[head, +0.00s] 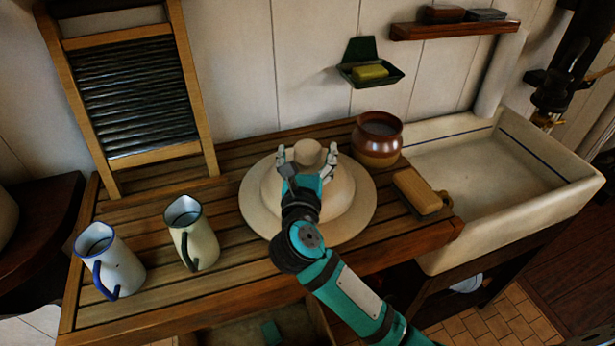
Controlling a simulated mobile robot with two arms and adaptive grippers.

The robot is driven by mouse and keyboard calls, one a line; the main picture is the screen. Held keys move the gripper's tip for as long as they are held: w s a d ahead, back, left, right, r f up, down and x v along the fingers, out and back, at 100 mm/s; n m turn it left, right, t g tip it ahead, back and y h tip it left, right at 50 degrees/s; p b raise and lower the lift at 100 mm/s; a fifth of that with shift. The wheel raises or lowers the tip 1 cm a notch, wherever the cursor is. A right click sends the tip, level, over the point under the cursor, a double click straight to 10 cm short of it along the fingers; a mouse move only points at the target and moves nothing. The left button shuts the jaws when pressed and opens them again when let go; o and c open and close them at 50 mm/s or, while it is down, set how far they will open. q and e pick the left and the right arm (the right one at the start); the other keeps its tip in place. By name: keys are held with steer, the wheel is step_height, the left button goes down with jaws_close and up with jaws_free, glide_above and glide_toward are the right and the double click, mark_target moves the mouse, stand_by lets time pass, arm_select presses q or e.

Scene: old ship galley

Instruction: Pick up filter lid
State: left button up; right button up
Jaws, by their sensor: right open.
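The filter lid (255,207) is a wide cream dome with a broad brim and a round knob (308,153) on top. It lies on the slatted wooden counter in the middle of the head view. My right gripper (308,158) is over the lid, with its fingers open on either side of the knob. I cannot tell whether the fingers touch the knob. My right arm comes in from the bottom right and hides part of the lid's front. My left gripper is not in view.
Two enamel jugs, one blue-rimmed (120,268) and one dark-rimmed (202,243), stand at left. A washboard (135,95) leans behind. A brown pot (377,148) and a brush (417,192) are close to the lid's right. A sink (480,170) is beyond.

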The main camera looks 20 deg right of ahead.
steer(key=x, duration=0.3)
steer(key=shift+s, duration=0.1)
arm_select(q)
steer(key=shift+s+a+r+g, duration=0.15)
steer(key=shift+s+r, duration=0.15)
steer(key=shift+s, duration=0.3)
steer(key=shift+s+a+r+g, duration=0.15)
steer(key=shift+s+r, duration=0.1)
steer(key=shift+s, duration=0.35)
arm_select(e)
steer(key=shift+s, duration=0.1)
steer(key=shift+c, duration=0.7)
steer(key=c, duration=0.9)
jaws_close()
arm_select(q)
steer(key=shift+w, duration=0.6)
arm_select(e)
steer(key=shift+r, duration=0.2)
